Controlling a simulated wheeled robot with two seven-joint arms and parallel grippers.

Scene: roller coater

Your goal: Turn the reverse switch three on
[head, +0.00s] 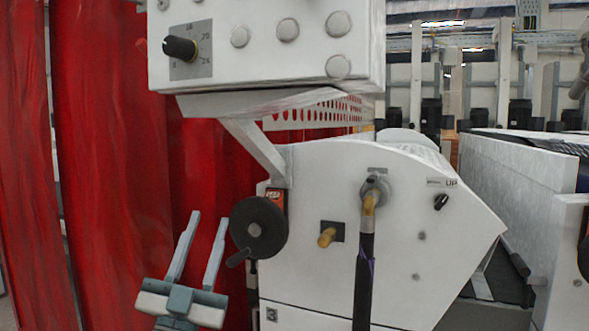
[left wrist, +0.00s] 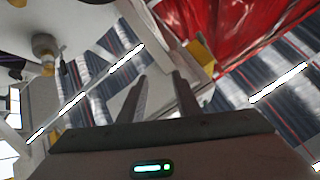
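Several switches show in the head view, and none is readably marked as reverse switch three. A black rotary knob (head: 180,47) sits on a grey scale plate on the upper white box. A small black switch (head: 441,201) sits below an "UP" label on the lower white housing. A brass-coloured knob (head: 327,237) on a dark plate sits left of it. My left gripper (head: 208,214) is open and empty, fingers pointing up, left of the black handwheel and below the rotary knob. It also shows in the left wrist view (left wrist: 159,76) with fingers apart.
The upper box (head: 265,65) overhangs the lower housing (head: 300,275). A black handwheel (head: 258,228) with a handle is close right of my left gripper. A dark hose (head: 364,275) hangs down the housing's front. Red curtains (head: 110,170) hang behind at left.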

